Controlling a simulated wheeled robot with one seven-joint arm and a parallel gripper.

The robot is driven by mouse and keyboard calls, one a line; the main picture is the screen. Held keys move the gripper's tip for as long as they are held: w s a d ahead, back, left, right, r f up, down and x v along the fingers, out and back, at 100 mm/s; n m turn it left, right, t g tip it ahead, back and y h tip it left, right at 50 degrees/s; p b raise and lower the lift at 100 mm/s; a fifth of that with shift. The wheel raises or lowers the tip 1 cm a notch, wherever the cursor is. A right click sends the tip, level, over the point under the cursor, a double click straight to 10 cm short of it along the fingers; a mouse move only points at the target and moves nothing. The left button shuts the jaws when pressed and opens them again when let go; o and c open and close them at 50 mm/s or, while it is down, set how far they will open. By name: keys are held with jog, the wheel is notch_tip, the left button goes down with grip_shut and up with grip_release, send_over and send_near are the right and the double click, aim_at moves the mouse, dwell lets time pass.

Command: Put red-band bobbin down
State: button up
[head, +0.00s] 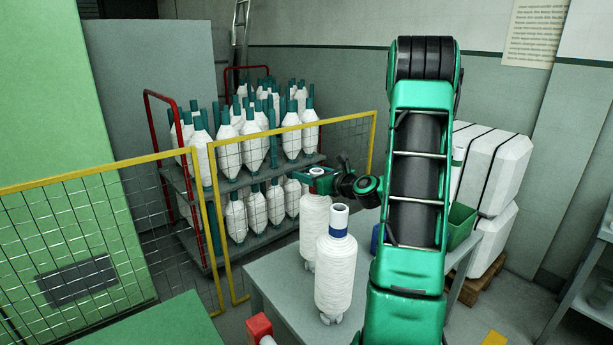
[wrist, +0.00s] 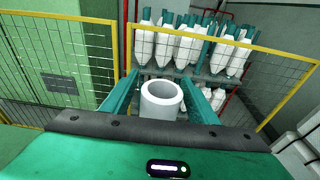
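The red-band bobbin (head: 313,222) is a white wound bobbin, upright over the far part of the grey table (head: 275,278). A bit of red shows at its top. My gripper (head: 318,178) is at its top, and its fingers close on the tube from both sides. In the wrist view the white open tube end (wrist: 161,98) sits between the teal fingers. A second white bobbin (head: 335,270) with a blue band stands on the table just in front and partly hides the first. Whether the held bobbin's foot touches the table is hard to tell.
A yellow-framed mesh fence (head: 110,162) runs behind the table. A red-ended cart (head: 240,182) full of bobbins stands beyond it. A green bin (head: 461,222) and white stacked bales (head: 492,165) are right of my arm. The table's left front is bare.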

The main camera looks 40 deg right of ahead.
jog(key=shift+r, duration=0.1)
jog(key=s+r, duration=0.2)
jog(key=s, duration=0.9)
jog(key=shift+s+a, duration=0.35)
jog(key=shift+s, duration=0.05)
jog(key=shift+s+f, duration=0.1)
